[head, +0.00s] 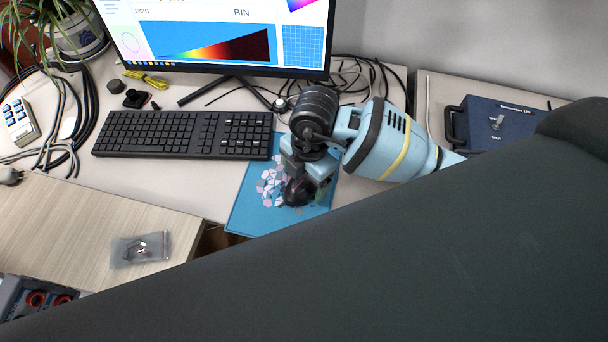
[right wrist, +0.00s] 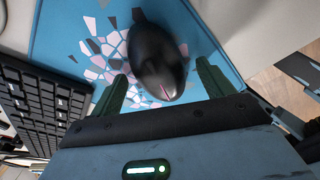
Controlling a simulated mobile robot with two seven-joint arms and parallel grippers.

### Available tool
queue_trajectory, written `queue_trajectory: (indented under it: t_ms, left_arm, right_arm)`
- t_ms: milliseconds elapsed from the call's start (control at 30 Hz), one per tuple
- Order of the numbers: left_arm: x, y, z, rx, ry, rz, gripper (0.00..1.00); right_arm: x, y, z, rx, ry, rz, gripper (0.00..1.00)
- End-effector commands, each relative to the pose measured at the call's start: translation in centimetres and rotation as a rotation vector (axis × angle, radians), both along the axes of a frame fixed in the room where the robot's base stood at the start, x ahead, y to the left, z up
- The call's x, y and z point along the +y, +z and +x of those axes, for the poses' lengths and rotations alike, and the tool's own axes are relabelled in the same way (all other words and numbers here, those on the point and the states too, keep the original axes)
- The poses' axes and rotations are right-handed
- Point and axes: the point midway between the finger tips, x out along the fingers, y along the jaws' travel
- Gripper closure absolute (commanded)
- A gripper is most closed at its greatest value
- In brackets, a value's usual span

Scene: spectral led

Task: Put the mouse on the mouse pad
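The black mouse (head: 297,191) is over the blue mouse pad (head: 245,215), which has a pattern of pale and pink pieces. In the right wrist view the mouse (right wrist: 157,65) lies between the fingers of my right gripper (right wrist: 163,72), with the pad (right wrist: 72,25) behind it. A narrow gap shows between each finger and the mouse, so the gripper looks open around it. In the head view my right gripper (head: 306,172) hides part of the mouse and pad. I cannot tell whether the mouse touches the pad. My left gripper is not in view.
A black keyboard (head: 185,133) lies left of the pad. A monitor (head: 220,35) stands behind, with cables (head: 365,75) to its right. A dark blue box (head: 495,125) sits at the right. A small plastic bag (head: 140,250) lies on the wooden surface (head: 70,215) in front.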

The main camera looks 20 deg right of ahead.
Motion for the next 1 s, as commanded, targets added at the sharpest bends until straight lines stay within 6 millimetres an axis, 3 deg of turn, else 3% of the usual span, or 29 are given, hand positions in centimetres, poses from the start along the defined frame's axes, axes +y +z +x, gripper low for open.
queue_trajectory:
  t_ms: [367,800,1000]
  left_arm:
    - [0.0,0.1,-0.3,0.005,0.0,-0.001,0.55]
    - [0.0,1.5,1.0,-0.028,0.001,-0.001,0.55]
    - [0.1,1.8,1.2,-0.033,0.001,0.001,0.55]
  right_arm:
    - [0.0,0.8,0.1,-0.003,0.001,0.001,0.2]
    - [-0.9,9.0,0.5,-0.007,0.0,0.002,0.2]
    - [-1.2,11.4,0.6,-0.003,0.001,0.001,0.2]
